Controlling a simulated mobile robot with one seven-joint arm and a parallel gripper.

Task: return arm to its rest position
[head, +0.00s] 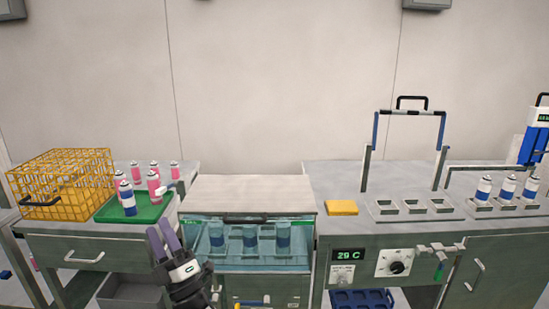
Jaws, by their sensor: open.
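My gripper (160,229) is at the lower middle left, with its two grey-purple fingers pointing up and slightly apart. It is open, and I see nothing between the fingers. The black wrist of my arm (188,285) comes up from the bottom edge. In the picture, the gripper lies in front of the left bench and just left of the water bath (300,262).
A green tray (108,217) with cans and a yellow wire basket (40,182) are on the left bench. The right bench holds a yellow sponge (341,208), an empty three-slot holder (413,207), a tall handled frame (441,130) and blue-white cans (507,188).

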